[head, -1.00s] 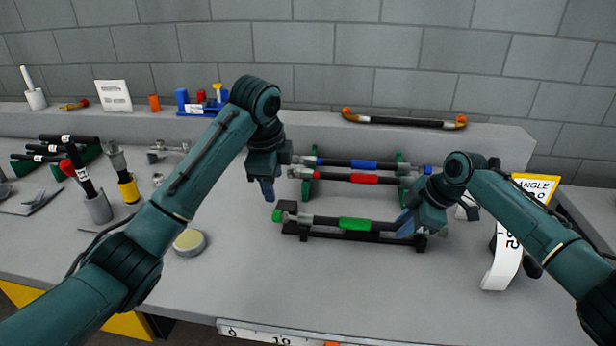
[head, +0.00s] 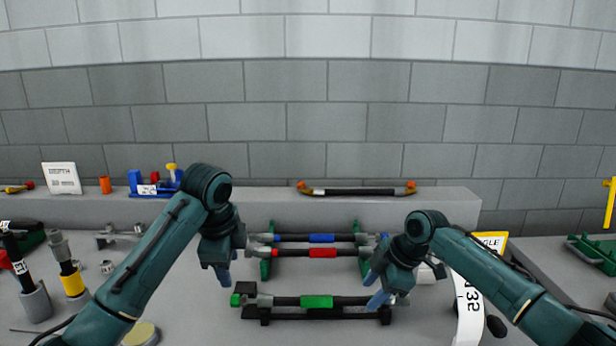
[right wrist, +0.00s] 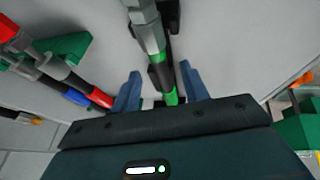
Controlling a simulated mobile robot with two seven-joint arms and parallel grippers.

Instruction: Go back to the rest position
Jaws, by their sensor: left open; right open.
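My left gripper (head: 223,276) is open and empty, pointing down to the left of the rows of crimped rods. My right gripper (head: 377,291) is open near the right end of the rod with the green sleeve (head: 317,301), which lies on a black stand (head: 318,315). In the right wrist view the green-sleeved rod (right wrist: 160,75) shows between the two blue fingers (right wrist: 162,90); I cannot tell how far below them it is. Behind, the red-sleeved rod (head: 322,253) and blue-sleeved rod (head: 321,238) lie on green supports (head: 265,268).
A black bar with orange ends (head: 357,191) lies on the back ledge. Grey holders with upright tools (head: 36,300) stand at the left. A round pad (head: 141,334) is at front left. A white label strip (head: 468,305) and yellow sign (head: 490,241) stand at the right.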

